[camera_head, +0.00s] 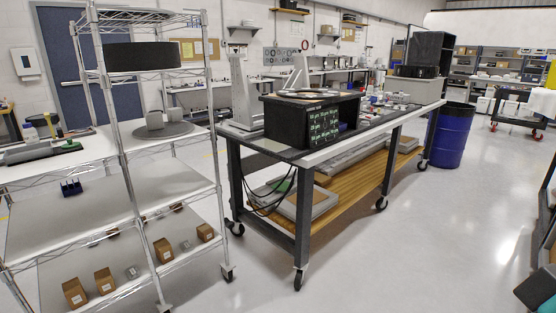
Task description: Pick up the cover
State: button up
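No thing is clearly marked as the cover. A wide, short black cylinder (143,57) near the top of the wire rack at the left may be it; what bears it is hard to make out. Below it on the rack, a grey round disc (176,132) carries small grey upright blocks (155,119). I cannot make out my gripper in this view.
The wire rack (137,205) holds small brown boxes (164,250) on its lowest shelf. A wheeled workbench (305,152) with a black box (310,118) stands in the middle. A blue barrel (452,135) stands behind it. The floor (420,245) at the right front is largely clear.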

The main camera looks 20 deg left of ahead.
aim_at(71, 144)
jog(key=u, duration=0.4)
jog(key=i, duration=2.1)
jog(key=u, duration=1.4)
jog(key=i, duration=1.15)
jog(key=u, duration=1.65)
jog(key=i, duration=0.75)
jog(key=u, duration=0.25)
